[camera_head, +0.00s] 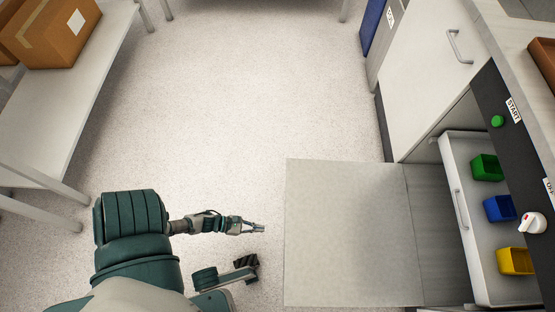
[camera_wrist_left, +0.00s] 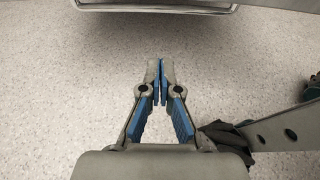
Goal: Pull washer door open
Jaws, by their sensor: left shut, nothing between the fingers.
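The washer door (camera_head: 345,232) looks like a flat grey panel. It is folded down and lies roughly level in front of the open compartment at the right of the head view. My left gripper (camera_head: 262,228) is just left of the door's outer edge, apart from it in the picture. In the left wrist view the left gripper (camera_wrist_left: 160,62) has its fingertips together with nothing between them. A metal bar (camera_wrist_left: 155,9) on a grey edge crosses the top of that view, beyond the fingertips. My right gripper is not in view.
A pulled-out tray (camera_head: 451,172) holds a green bin (camera_head: 486,167), a blue bin (camera_head: 499,208) and a yellow bin (camera_head: 515,261). A black panel carries a green button (camera_head: 497,121) and a white knob (camera_head: 532,223). A shelf with boxes (camera_head: 60,32) stands left. The middle floor is clear.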

